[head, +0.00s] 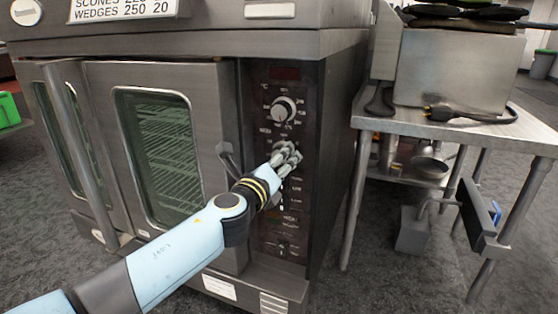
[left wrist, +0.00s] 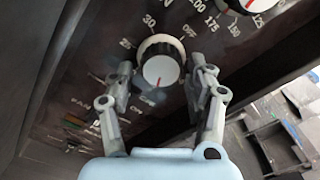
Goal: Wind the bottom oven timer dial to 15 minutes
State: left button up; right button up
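The bottom timer dial (left wrist: 160,66) is a round white-faced knob with a dark rim and a red line, on the oven's dark control panel. In the left wrist view its scale shows 30, 25 and OFF, and the red line points down in the picture. The lower numbers are hard to read. My left gripper (left wrist: 162,80) is open, with one finger on each side of the dial; I cannot tell whether they touch it. In the head view the left gripper (head: 287,156) is at the panel and hides the dial. My right gripper is out of view.
The upper temperature knob (head: 284,108) sits just above the gripper, and part of it shows in the wrist view (left wrist: 250,5). Switches and lights lie lower on the panel. The oven door (head: 205,130) with its handle is left of the panel; a steel table (head: 420,124) stands right.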

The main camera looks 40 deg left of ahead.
pick_arm(q)
jog(key=shift+o, duration=0.5)
jog(key=shift+r, duration=0.1)
jog(key=v, duration=1.2)
